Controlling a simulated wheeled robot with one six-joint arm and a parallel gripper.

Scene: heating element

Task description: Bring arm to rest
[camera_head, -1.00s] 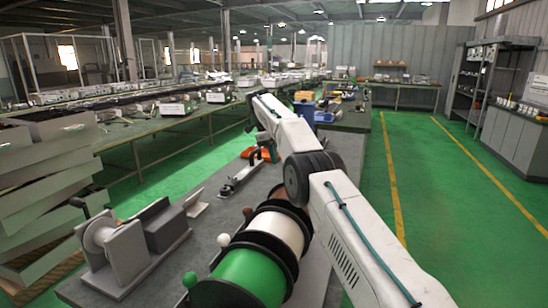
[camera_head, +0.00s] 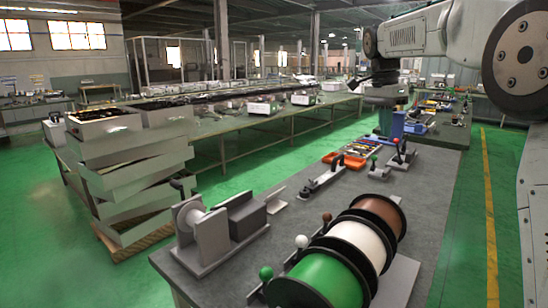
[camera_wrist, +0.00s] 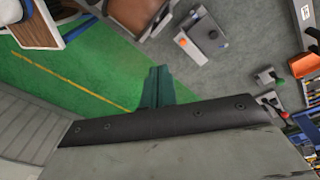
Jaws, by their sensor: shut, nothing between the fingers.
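My arm (camera_head: 425,32) enters the head view from the upper right and reaches left across the top, well above the grey workbench (camera_head: 430,190). Its wrist (camera_head: 385,92) hangs down near the far end of the bench. My gripper (camera_wrist: 157,70) shows in the wrist view as teal fingers close together, with nothing between them. In the head view the fingers show as a teal shape below the wrist, partly merged with the background.
Green (camera_head: 318,278), white (camera_head: 355,243) and brown (camera_head: 380,215) spools lie at the bench's near right. A grey spool stand (camera_head: 205,240) is at near left. An orange tray (camera_head: 345,160) and clamps lie farther back. Stacked boxes (camera_head: 135,180) stand left; green floor is open at right.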

